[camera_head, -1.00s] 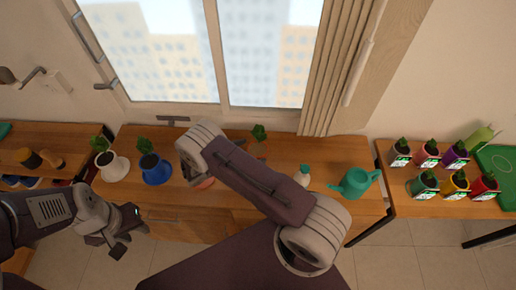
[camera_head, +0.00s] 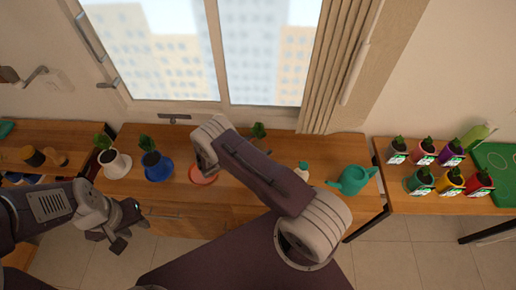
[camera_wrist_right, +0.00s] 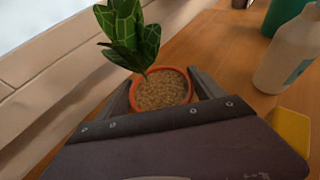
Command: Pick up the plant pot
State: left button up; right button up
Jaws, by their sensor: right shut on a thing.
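The plant pot is orange, filled with brown soil, and holds a leafy green plant; it shows in the right wrist view (camera_wrist_right: 161,91). My right gripper (camera_wrist_right: 165,88) has a finger on each side of the pot and is shut on it. In the head view my right arm hides the pot and gripper; only the plant's leaves (camera_head: 258,131) show behind the arm. An orange saucer (camera_head: 204,178) lies on the table, partly behind my arm. My left gripper (camera_head: 126,226) is open and empty in front of the table's left part.
A white pot (camera_head: 115,165) and a blue pot (camera_head: 158,168) with plants stand at left. A white bottle (camera_head: 302,171) and a teal watering can (camera_head: 353,180) stand at right. Several potted plants fill the right table. The window and curtain (camera_head: 330,75) rise behind.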

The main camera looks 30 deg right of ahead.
aim_at(260, 147)
jog(key=shift+r, duration=0.1)
jog(key=shift+r, duration=0.3)
jog(key=r, duration=0.2)
jog(key=s+r, duration=0.1)
jog(key=r, duration=0.1)
jog(key=shift+d+b, duration=0.15)
jog(key=shift+b, duration=0.25)
jog(key=s+d+r+b, duration=0.1)
jog(key=s+d+r, duration=0.2)
jog(key=s+r, duration=0.3)
jog(key=s, duration=0.4)
jog(key=shift+r, duration=0.15)
jog(key=shift+s, duration=0.1)
